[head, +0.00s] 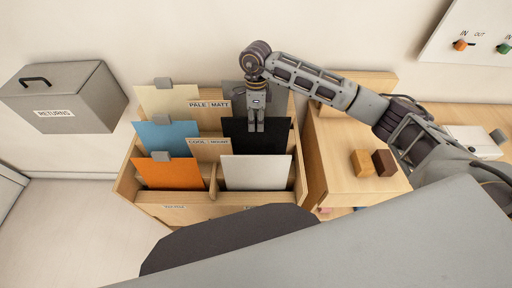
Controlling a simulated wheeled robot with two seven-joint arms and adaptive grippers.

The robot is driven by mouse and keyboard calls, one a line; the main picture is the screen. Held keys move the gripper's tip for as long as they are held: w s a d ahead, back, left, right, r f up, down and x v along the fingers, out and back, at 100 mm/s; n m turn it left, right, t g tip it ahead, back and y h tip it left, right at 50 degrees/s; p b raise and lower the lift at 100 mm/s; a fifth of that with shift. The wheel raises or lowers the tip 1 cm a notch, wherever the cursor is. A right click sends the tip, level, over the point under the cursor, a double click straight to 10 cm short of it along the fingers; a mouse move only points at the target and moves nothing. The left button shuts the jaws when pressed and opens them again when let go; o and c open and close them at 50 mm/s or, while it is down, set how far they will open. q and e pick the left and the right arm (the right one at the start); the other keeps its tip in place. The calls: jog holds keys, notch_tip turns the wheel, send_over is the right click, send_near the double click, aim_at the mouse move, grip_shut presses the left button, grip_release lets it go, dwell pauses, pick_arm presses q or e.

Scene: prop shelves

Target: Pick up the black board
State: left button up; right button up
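The black board (281,137) stands upright in the middle slot of the right column of a wooden rack (301,178). My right gripper (256,129) points down at the middle of its top edge, its fingers overlapping the board's upper part in the picture. The two fingers look close together. Any tab on the black board is hidden by the gripper, and I cannot tell whether the fingers grip anything. My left gripper is not in view.
A white board (255,173) stands in front and a grey board (231,98) behind. Cream (168,101), blue (166,137) and orange (170,175) boards with grey tabs fill the left column. A wooden cabinet (337,165) with two small blocks stands right; a grey returns box (66,97) is left.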

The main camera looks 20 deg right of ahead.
aim_at(256, 137)
jog(key=shift+s+a+f+p, duration=0.1)
jog(key=shift+s+f+p, duration=0.15)
jog(key=shift+f, duration=0.8)
jog(key=shift+s+f+p, duration=0.15)
jog(key=shift+f+p, duration=0.1)
jog(key=shift+f, duration=0.75)
grip_shut()
